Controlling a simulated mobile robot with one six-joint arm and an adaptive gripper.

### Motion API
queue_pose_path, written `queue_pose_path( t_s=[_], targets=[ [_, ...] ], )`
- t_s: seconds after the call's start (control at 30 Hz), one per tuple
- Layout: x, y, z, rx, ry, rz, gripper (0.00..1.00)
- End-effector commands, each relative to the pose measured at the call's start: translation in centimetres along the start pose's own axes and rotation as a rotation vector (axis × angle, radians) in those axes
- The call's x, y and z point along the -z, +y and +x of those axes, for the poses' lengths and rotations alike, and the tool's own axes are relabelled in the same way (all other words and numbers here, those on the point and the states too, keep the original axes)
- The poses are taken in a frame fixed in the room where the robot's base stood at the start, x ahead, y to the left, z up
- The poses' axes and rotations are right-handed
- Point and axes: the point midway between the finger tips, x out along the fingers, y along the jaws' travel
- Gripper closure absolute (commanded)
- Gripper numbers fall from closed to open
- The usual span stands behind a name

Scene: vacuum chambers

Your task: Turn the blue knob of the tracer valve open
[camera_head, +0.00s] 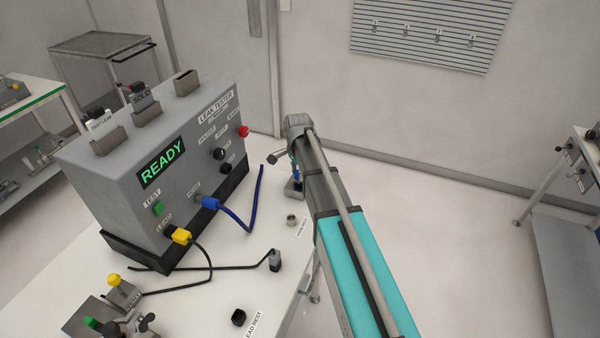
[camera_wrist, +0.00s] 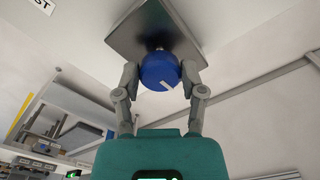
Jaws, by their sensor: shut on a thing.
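The blue knob (camera_wrist: 159,72) shows in the wrist view, round, with a white pointer mark slanting across its face. It sits in front of a grey square base plate (camera_wrist: 178,28). My gripper (camera_wrist: 160,78) has one finger on each side of the knob and is shut on it. In the head view my arm covers most of the valve; a small grey block with a bit of blue (camera_head: 294,187) shows beside the arm, and the fingers cannot be made out there.
A grey leak tester (camera_head: 110,190) with a lit READY display stands on the white bench left of my arm. A blue hose (camera_head: 238,226) and black leads lie near it. A small metal cup (camera_head: 291,220) and a black socket (camera_head: 239,317) stand near the bench's edge.

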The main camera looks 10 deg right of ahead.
Motion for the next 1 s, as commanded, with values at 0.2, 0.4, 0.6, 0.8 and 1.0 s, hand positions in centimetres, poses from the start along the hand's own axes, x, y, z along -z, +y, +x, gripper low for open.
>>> queue_pose_path(
  t_s=[0.2, 0.4, 0.6, 0.8, 1.0],
  targets=[
    [0.23, 0.33, 0.05, -0.007, 0.005, 0.052, 0.95],
    [0.25, 0.39, 0.05, -0.008, 0.005, 0.06, 0.95],
    [0.27, 0.44, 0.06, -0.009, 0.005, 0.06, 0.95],
    [0.21, 0.35, 0.04, -0.007, 0.003, 0.058, 0.13],
    [0.16, 0.22, 0.03, -0.004, 0.002, 0.057, 0.13]
  ],
)
